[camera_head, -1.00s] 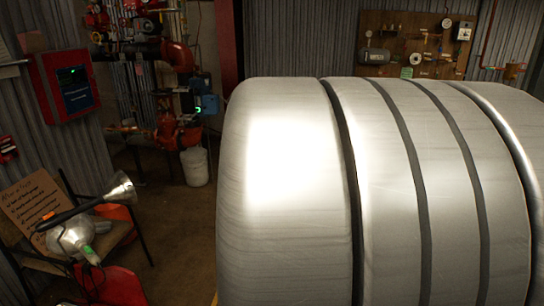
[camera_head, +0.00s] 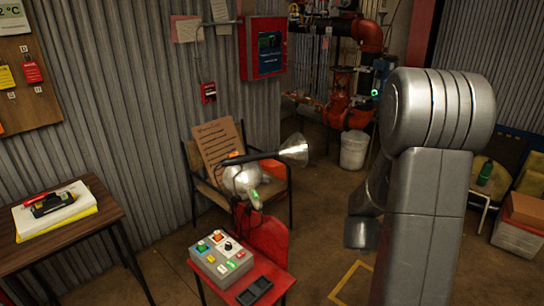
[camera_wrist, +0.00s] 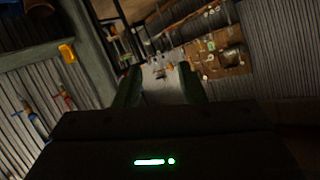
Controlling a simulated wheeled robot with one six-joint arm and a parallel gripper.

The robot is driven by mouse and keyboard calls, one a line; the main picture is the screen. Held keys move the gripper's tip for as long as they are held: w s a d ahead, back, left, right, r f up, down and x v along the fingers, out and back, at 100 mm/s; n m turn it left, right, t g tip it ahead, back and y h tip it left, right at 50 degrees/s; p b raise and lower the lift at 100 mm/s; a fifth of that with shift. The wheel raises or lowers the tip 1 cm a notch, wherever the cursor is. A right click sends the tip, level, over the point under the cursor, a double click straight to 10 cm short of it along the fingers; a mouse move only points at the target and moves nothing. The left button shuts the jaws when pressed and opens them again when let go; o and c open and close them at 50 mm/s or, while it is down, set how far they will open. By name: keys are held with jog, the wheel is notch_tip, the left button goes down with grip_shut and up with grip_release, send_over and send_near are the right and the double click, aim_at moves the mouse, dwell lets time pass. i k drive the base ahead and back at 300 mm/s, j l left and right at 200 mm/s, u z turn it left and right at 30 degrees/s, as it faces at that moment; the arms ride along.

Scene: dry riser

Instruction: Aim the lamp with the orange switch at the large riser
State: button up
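Two silver lamps show at the chair in the head view. One is a cone-shaped lamp (camera_head: 295,150) on a black handle, with its mouth facing right. The other is a rounder silver lamp (camera_head: 240,179) with a green part at its lower end. A small orange part (camera_head: 234,155) shows just above the rounder lamp; I cannot tell which lamp it belongs to. Red riser pipework (camera_head: 371,36) stands at the back, partly behind my arm. My gripper (camera_wrist: 159,84) shows in the wrist view with its fingers apart and no lamp between them; the head view does not show it.
A red table (camera_head: 268,238) bears a grey button box (camera_head: 222,258). A wooden table (camera_head: 95,218) stands at left. A white bucket (camera_head: 354,150) is on the floor near the pipework. Boxes (camera_head: 519,238) stand at right. Floor between chair and bucket is clear.

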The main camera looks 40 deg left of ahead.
aim_at(294, 151)
jog(key=j+u, duration=0.15)
jog(key=j, duration=0.7)
jog(key=j+u, duration=0.1)
jog(key=j, duration=0.75)
jog(key=j+u, duration=0.15)
jog(key=j, duration=0.65)
jog(key=i+j+u, duration=0.15)
jog(key=j, duration=0.7)
